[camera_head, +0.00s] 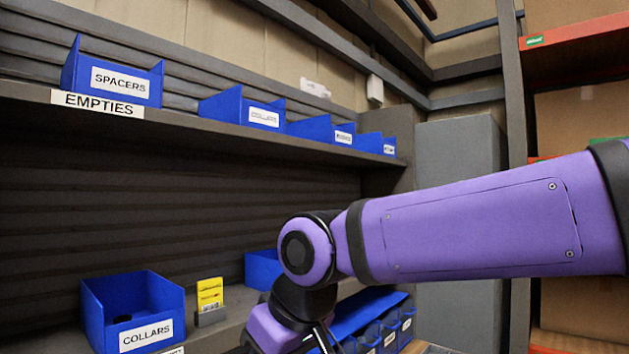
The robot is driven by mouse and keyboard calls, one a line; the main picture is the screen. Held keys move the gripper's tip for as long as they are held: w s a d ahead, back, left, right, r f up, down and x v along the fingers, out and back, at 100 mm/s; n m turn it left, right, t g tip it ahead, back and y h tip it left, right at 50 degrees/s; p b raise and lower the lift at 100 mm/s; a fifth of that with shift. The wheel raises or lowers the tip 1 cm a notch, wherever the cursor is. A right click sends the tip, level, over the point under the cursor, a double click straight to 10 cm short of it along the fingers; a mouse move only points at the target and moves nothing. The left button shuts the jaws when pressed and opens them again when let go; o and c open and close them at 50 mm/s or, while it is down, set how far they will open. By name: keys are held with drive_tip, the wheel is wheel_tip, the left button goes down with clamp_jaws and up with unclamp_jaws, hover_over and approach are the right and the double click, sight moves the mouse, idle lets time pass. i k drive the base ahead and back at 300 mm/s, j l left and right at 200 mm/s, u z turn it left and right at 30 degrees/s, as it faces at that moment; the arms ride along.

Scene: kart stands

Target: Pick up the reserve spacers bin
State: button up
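A blue open-front bin labelled SPACERS (113,82) stands at the left end of the upper shelf, above a shelf strip reading EMPTIES. No label that I can read says reserve. My purple arm reaches in from the right, and its wrist bends down at the bottom centre. My gripper (321,342) is at the bottom edge, mostly cut off, so its fingers cannot be judged. It is well below and to the right of the SPACERS bin, apart from it. Another blue bin (262,268) on the lower shelf is partly hidden behind my wrist, and its label does not show.
More blue bins (243,108) stand along the upper shelf (215,127). A COLLARS bin (136,312) with something dark inside stands lower left, beside a yellow card (210,293) in a holder. Several blue bins (388,329) sit low behind my wrist. A grey post (515,120) stands right.

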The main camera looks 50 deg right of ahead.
sight(372, 143)
drive_tip(key=k+l+z, duration=0.5)
drive_tip(key=k+l, duration=0.15)
drive_tip(key=l, duration=0.2)
drive_tip(key=k+l+z, duration=0.15)
drive_tip(key=l, duration=0.2)
drive_tip(key=k+l+z, duration=0.2)
drive_tip(key=l, duration=0.15)
drive_tip(key=k+l+z, duration=0.15)
drive_tip(key=l, duration=0.2)
drive_tip(key=i+l+u, duration=0.15)
drive_tip(key=i+l, duration=0.2)
drive_tip(key=i+l+u, duration=0.2)
drive_tip(key=i+l, duration=0.15)
drive_tip(key=l, duration=0.15)
